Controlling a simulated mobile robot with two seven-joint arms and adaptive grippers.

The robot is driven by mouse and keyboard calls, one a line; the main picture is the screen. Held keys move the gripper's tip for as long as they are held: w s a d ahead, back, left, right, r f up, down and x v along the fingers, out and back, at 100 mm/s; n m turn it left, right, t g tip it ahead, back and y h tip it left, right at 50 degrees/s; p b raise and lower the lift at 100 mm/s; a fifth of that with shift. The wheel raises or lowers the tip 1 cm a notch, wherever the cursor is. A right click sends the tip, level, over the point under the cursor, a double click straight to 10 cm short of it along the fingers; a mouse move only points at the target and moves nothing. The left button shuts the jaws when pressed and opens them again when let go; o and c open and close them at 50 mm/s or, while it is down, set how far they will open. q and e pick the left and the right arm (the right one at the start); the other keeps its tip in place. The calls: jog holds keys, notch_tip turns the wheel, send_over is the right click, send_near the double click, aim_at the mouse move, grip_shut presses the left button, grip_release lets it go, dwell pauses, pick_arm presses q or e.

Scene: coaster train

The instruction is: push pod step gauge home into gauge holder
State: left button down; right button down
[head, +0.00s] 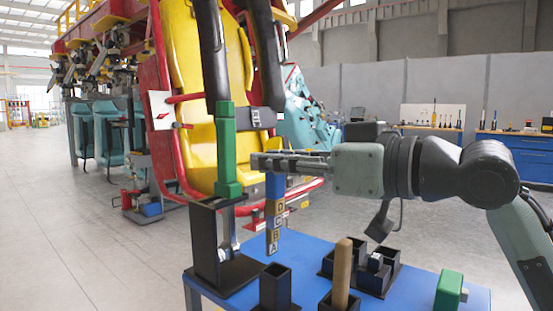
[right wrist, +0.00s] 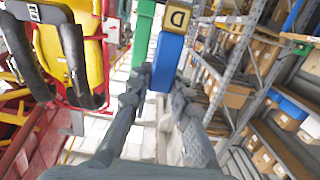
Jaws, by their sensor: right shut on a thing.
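The pod step gauge (head: 275,226) has a blue handle (head: 275,186) and a stepped lower part lettered D, C, B, A. My right gripper (head: 268,163) is shut on the blue handle and holds the gauge upright over the blue table. The handle (right wrist: 167,62) also shows between the fingers in the right wrist view, with the D block (right wrist: 178,17) beyond it. Below the gauge's lower end stands an open black square holder (head: 275,290); the gauge is apart from it. I cannot tell for certain whether this is the gauge holder. My left gripper is not in view.
A green post (head: 227,150) stands in a black stand (head: 208,240) left of the gauge. A wooden peg (head: 342,272), black sockets (head: 373,276) and a green block (head: 449,290) are on the blue table (head: 312,246). The yellow seat (head: 202,148) is close behind.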

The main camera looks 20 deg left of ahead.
aim_at(280, 214)
jog(key=shift+f, duration=0.2)
jog(key=shift+f+b, duration=0.3)
jog(key=shift+f, duration=0.3)
jog(key=shift+p, duration=0.3)
dwell(0.7)
jog(key=shift+f+b, duration=1.45)
jog(key=shift+f, duration=1.25)
jog(key=c, duration=1.3)
grip_release()
jog(key=shift+f, duration=0.15)
jog(key=shift+o, duration=0.4)
jog(key=o, duration=0.7)
jog(key=shift+f, duration=0.1)
